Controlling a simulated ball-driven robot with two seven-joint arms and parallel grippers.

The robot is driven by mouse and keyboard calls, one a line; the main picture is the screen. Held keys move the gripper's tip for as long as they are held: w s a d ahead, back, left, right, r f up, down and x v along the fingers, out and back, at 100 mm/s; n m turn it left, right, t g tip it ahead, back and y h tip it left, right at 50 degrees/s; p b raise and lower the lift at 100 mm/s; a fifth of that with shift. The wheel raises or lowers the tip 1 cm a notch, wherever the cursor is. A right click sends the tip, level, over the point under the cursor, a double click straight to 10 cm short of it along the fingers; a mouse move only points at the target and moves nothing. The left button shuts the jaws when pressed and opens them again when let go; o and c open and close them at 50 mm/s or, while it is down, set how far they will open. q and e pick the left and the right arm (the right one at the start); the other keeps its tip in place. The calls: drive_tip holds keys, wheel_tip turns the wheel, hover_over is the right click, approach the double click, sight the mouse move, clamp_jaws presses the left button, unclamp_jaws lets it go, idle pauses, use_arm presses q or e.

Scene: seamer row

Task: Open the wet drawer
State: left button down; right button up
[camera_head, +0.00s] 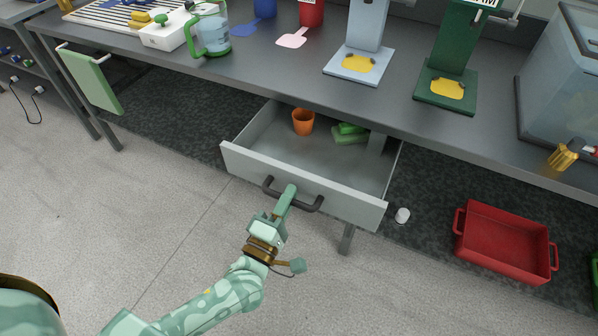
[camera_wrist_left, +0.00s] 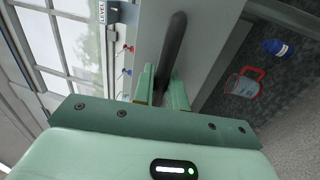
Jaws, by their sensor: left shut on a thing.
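The wet drawer (camera_head: 300,178) is a grey drawer under the bench, pulled out in the head view. An orange cup (camera_head: 303,121) and green items (camera_head: 349,133) lie inside it. My left gripper (camera_head: 287,196) is shut on the drawer's dark handle (camera_head: 311,205), near the handle's middle. In the left wrist view, the handle (camera_wrist_left: 174,48) runs between the two fingers of the left gripper (camera_wrist_left: 163,92), in front of the grey drawer front (camera_wrist_left: 207,40). My right gripper is not in view.
A red crate (camera_head: 505,243) and a small white cylinder (camera_head: 402,215) are on the floor right of the drawer. The bench (camera_head: 300,75) carries a blue stand (camera_head: 358,62) and a green stand (camera_head: 446,88). The floor left of the drawer is clear.

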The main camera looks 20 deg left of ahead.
use_arm(q)
drive_tip(key=s+p, duration=0.2)
drive_tip(key=s, duration=0.6)
drive_tip(key=shift+s+a, duration=0.15)
drive_tip(key=shift+s, duration=0.05)
drive_tip(key=c, duration=1.8)
unclamp_jaws()
drive_tip(key=s+f, duration=0.1)
drive_tip(key=s, duration=0.4)
drive_tip(key=s+f+p, duration=0.1)
drive_tip(key=s, duration=0.4)
drive_tip(key=s+f, duration=0.1)
drive_tip(key=s, duration=0.5)
drive_tip(key=shift+a+f+p, duration=0.15)
drive_tip(key=shift+a+p, duration=0.15)
drive_tip(key=shift+p, duration=0.05)
